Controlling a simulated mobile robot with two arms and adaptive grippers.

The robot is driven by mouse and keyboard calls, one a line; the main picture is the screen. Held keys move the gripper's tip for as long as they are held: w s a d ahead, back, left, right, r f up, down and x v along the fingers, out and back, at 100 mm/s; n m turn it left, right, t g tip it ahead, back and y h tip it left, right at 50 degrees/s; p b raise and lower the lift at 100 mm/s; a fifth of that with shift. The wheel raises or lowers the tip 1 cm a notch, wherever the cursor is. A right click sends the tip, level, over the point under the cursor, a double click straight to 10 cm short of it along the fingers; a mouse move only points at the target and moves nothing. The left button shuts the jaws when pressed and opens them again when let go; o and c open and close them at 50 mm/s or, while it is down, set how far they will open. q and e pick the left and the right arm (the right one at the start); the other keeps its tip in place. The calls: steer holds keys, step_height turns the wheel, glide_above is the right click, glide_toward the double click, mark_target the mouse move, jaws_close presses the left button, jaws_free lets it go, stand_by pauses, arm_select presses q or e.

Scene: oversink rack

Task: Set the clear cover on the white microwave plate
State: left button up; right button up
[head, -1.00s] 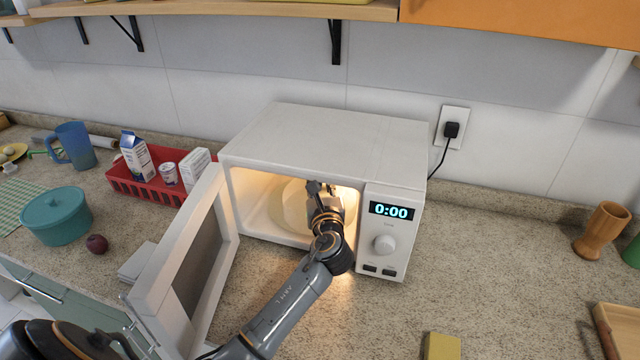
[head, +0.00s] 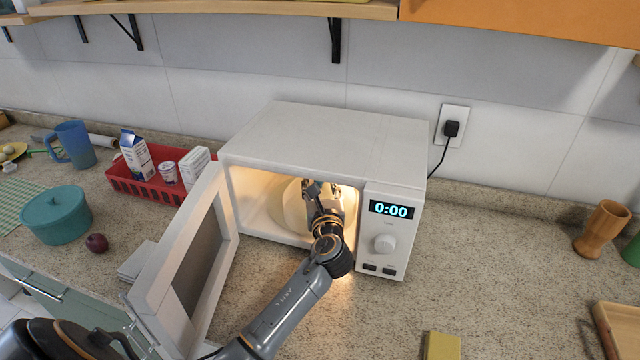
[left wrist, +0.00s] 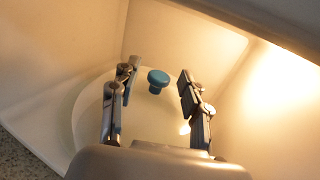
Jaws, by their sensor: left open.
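My left gripper (head: 322,187) is inside the open white microwave (head: 325,140). In the left wrist view the left gripper (left wrist: 155,82) is open, with its fingers on either side of a blue knob (left wrist: 158,80). The knob appears between the fingertips, with visible gaps to both. Below it is the pale, round, see-through cover (left wrist: 90,110), partly hidden by my fingers and palm. In the head view the cover (head: 291,208) shows faintly left of my gripper. I cannot clearly separate the white plate from the cover. My right gripper is not in view.
The microwave door (head: 190,260) stands open to the left of my arm. The cavity walls are close around my gripper. A red basket (head: 135,185) with cartons and a teal pot (head: 57,215) are left. A yellow sponge (head: 443,346) lies in front; counter right of the microwave is mostly clear.

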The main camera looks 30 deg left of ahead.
arm_select(q)
steer(key=b+v, duration=0.1)
steer(key=v, duration=1)
steer(key=shift+s+d, duration=0.25)
steer(key=shift+f, duration=0.15)
